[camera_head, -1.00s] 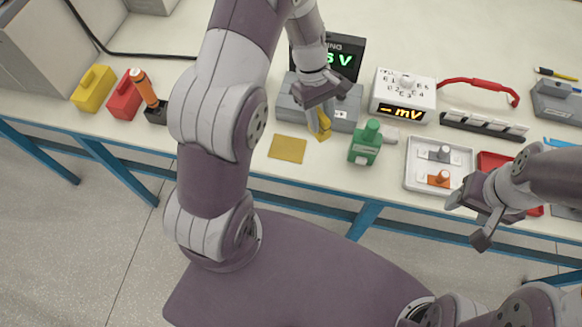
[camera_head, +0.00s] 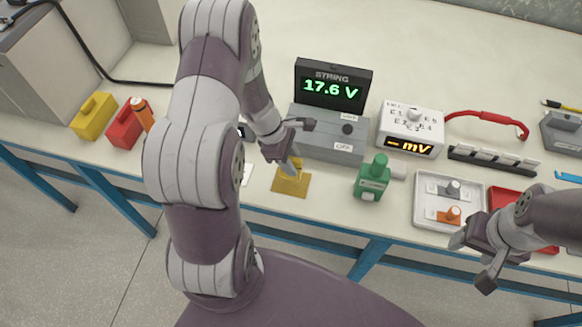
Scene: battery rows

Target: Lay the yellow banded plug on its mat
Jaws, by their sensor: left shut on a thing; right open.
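The yellow banded plug (camera_head: 297,164) is in the jaws of my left gripper (camera_head: 291,162), mostly hidden by the fingers. It is over the back part of the flat yellow mat (camera_head: 291,188), near the bench's front edge. I cannot tell whether the plug touches the mat, and its band does not show clearly. My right gripper (camera_head: 473,262) is open and empty, in front of the bench edge at the lower right.
A grey box (camera_head: 330,148) with a "17.6 V" display (camera_head: 333,87) stands behind the mat. A green bottle-like object (camera_head: 373,180) stands right of it. A white tray (camera_head: 421,205) with two plugs lies further right.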

